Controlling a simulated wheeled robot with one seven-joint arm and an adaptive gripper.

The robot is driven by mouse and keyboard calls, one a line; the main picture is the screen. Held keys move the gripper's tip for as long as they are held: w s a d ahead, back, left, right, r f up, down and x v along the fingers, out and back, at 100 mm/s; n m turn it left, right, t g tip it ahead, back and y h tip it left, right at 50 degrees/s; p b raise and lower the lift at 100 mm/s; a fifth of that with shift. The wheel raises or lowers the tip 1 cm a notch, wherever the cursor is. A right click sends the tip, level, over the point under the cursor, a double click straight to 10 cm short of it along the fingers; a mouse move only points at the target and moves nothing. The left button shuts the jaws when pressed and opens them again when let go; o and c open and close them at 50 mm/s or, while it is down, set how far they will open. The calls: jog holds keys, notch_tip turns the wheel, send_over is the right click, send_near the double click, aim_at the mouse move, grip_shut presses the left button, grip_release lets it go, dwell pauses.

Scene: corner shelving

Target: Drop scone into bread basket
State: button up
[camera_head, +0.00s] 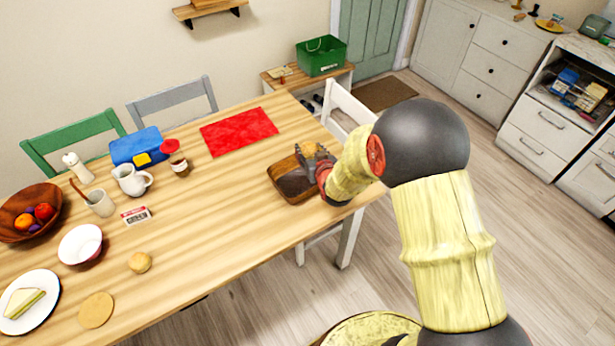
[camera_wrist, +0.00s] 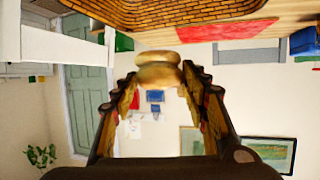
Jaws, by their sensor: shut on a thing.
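The bread basket (camera_head: 293,196), a brown rectangular one, sits on the wooden table near its right end. My gripper (camera_head: 315,161) is above the basket's right part and is shut on a round golden-brown scone (camera_head: 309,149). In the wrist view the scone (camera_wrist: 158,68) sits between the fingertips of my gripper (camera_wrist: 160,80), and its layered side shows. The basket's woven wall (camera_wrist: 170,14) crosses the top of that view, apart from the scone in the picture. My gripper hides part of the basket in the head view.
A red mat (camera_head: 238,131) lies behind the basket. A white chair (camera_head: 349,106) stands at the table's right end. Crockery fills the left side.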

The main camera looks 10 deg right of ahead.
jog(key=shift+f+b, duration=0.4)
jog(key=shift+f, duration=0.8)
jog(key=o, duration=1.2)
jog(key=shift+s+r, duration=0.1)
jog(key=shift+s, duration=0.05)
jog(key=v, duration=1.1)
jog(key=shift+s, duration=0.4)
